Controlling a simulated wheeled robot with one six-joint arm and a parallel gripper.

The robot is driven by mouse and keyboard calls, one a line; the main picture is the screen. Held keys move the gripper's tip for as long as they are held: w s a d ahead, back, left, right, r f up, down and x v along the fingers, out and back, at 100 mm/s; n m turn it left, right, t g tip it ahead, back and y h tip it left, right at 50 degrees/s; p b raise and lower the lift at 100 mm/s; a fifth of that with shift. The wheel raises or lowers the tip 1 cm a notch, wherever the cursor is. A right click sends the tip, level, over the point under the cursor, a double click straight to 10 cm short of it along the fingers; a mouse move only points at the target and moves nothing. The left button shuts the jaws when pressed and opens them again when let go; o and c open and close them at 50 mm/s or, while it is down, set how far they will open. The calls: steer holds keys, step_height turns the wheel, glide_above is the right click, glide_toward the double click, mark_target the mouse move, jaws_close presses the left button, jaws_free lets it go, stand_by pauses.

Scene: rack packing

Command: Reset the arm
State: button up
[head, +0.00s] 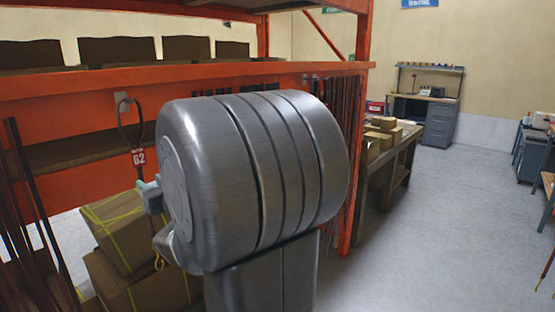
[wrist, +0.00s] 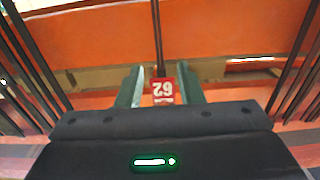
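My gripper (wrist: 160,76) shows in the wrist view with its two greenish fingers spread apart. A red tag (wrist: 162,91) marked 62 appears between the fingers, on a dark cord; nothing is clamped. In the head view the same tag (head: 138,158) hangs on a dark loop from a hook (head: 122,103) on the orange rack beam. My large grey arm link (head: 255,170) fills the middle of the head view and hides most of my gripper, with only a pale part (head: 150,194) showing at its left, just below the tag.
The orange rack (head: 60,100) stands close on the left, with cartons (head: 115,230) strapped in yellow on its lower level and dark straps hanging. A table (head: 385,165) with small boxes stands beyond. The grey floor (head: 450,220) on the right is clear.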

mark_target(142, 176)
steer(key=p+x, duration=0.1)
steer(key=x, duration=0.5)
steer(key=shift+w+a, duration=0.1)
steer(key=shift+w, duration=0.05)
steer(key=shift+w+a+r+p, duration=0.1)
steer(key=shift+p, duration=0.3)
steer(key=shift+r, duration=0.1)
